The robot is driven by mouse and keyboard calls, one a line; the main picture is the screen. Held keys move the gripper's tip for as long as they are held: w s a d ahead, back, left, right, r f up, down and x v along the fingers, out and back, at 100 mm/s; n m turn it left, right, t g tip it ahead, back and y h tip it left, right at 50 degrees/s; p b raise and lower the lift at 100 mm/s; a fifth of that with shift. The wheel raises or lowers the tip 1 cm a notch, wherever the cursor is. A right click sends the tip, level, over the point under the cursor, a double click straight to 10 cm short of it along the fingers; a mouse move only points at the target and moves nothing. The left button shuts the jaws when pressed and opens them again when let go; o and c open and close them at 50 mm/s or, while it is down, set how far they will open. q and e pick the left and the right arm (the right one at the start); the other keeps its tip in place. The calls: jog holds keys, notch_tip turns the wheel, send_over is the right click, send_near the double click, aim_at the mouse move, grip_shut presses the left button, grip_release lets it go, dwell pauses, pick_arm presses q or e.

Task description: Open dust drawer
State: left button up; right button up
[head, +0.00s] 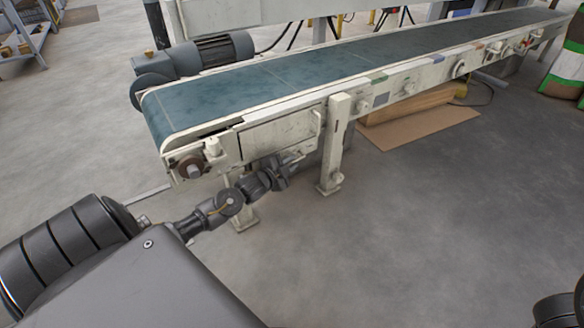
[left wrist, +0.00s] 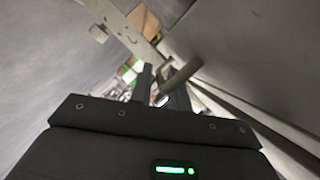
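The dust drawer (head: 280,140) is a pale cream box front under the near end of the conveyor, beside a support leg. It looks closed. My left gripper (head: 291,162) is just below the drawer front in the head view. In the left wrist view the drawer's grey curved handle (left wrist: 185,72) comes down to my left gripper (left wrist: 160,86), whose two dark fingers stand apart with the handle's end at the gap between them. Whether the fingers touch the handle I cannot tell. My right gripper is out of view.
The conveyor (head: 250,83) with its blue-green belt runs from near left to far right. A cream support leg (head: 336,145) stands just right of the drawer. A motor (head: 205,54) sits behind the belt. The floor in front is clear.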

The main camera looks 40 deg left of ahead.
pick_arm(q)
jog(key=shift+w, duration=0.65)
grip_shut()
